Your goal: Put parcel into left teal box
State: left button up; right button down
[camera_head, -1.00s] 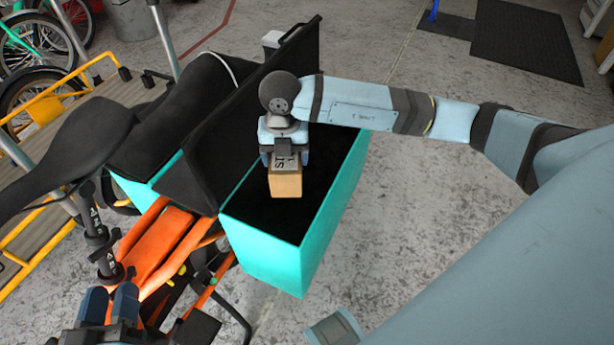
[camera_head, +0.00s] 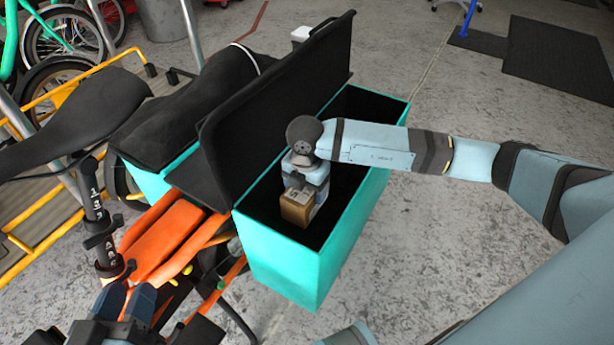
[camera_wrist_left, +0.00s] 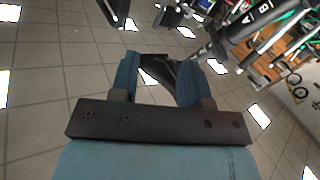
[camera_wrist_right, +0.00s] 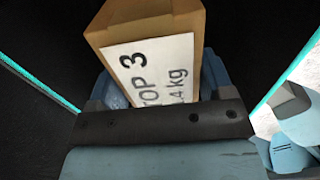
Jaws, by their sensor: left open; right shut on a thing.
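The parcel (camera_head: 296,207) is a small brown box with a white printed label. My right gripper (camera_head: 304,190) is shut on it and holds it inside the open teal box (camera_head: 290,265), below the rim and near its front end. In the right wrist view the parcel (camera_wrist_right: 150,50) sits between the fingers, its label reading "TOP 3". Whether it touches the box floor is hidden. Another teal box (camera_head: 150,183), under black covering, lies to the left in the head view. My left gripper (camera_head: 125,300) is open and empty at the lower left; its spread fingers show in the left wrist view (camera_wrist_left: 160,80).
A raised black lid (camera_head: 275,95) stands along the open box's left side.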

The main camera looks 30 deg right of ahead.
notch_tip(320, 180, down, 5)
jog(key=shift+r+b, duration=0.2)
jog(key=shift+b, duration=0.5)
jog(key=shift+f, duration=0.35)
notch_tip(320, 180, down, 4)
jog(key=shift+r+b, duration=0.25)
jog(key=shift+b, duration=0.65)
jog(key=shift+f, duration=0.35)
jog(key=shift+w, duration=0.1)
pick_arm(q)
jog(key=shift+w+a+f+m, duration=0.25)
jog(key=shift+w+m, duration=0.15)
jog(key=shift+m, duration=0.1)
jog(key=shift+w+a+f+m, duration=0.25)
jog(key=shift+w+m, duration=0.1)
jog(key=shift+m, duration=0.15)
jog(key=shift+f, duration=0.1)
pick_arm(e)
jog(key=shift+f, duration=0.15)
grip_release()
